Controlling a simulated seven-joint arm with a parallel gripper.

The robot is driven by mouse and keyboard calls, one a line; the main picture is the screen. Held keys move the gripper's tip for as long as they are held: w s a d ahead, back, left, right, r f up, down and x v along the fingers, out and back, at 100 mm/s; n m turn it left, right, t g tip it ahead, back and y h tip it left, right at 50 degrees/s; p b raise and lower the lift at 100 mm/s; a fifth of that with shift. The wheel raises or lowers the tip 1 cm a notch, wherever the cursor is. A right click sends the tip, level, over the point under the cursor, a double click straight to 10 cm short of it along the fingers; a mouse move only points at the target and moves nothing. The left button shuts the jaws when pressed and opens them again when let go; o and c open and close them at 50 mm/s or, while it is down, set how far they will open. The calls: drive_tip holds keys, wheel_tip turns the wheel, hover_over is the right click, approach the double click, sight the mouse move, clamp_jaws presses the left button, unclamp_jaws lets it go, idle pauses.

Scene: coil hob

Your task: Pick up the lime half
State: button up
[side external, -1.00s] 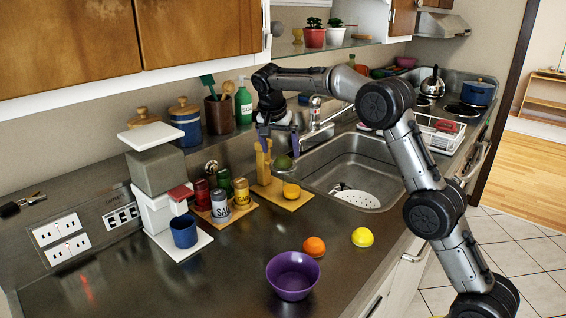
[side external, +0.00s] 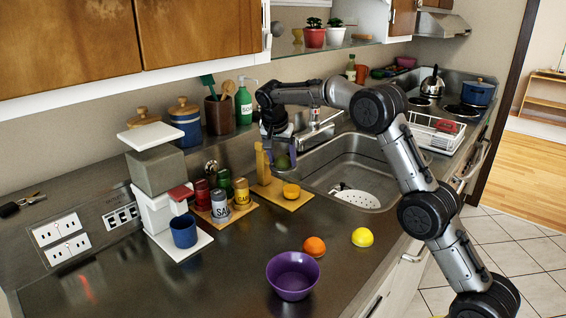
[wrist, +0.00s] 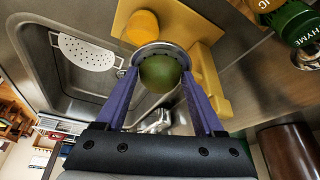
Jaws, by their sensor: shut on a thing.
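The dark green lime half (side external: 283,161) is at the near left corner of the sink, beside an upright yellow block (side external: 262,166). In the wrist view the lime half (wrist: 160,74) sits between the two purple fingertips of my gripper (wrist: 159,76), in front of a round metal rim (wrist: 150,48). In the side view my gripper (side external: 281,162) points down with its fingers on either side of the lime half. It is shut on the lime half. I cannot tell whether the lime half still touches what is under it.
A yellow board (side external: 298,201) with a small orange-yellow item (side external: 291,190) lies just in front. The sink (side external: 350,165) is to the right, with a faucet (side external: 318,128) behind. Spice jars (side external: 219,205) stand left. A purple bowl (side external: 292,276), orange (side external: 314,246) and lemon (side external: 362,237) are nearer.

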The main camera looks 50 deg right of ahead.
drive_tip(key=c, duration=0.4)
drive_tip(key=shift+r, duration=0.1)
drive_tip(key=shift+r, duration=0.6)
drive_tip(key=s+a+r, duration=0.1)
drive_tip(key=s+r, duration=0.3)
drive_tip(key=s+a+r, duration=0.1)
drive_tip(key=s+r, duration=0.2)
drive_tip(key=s, duration=0.2)
drive_tip(key=s+a+r, duration=0.1)
drive_tip(key=s+r, duration=0.3)
drive_tip(key=shift+s+a+r, duration=0.3)
drive_tip(key=shift+a, duration=0.05)
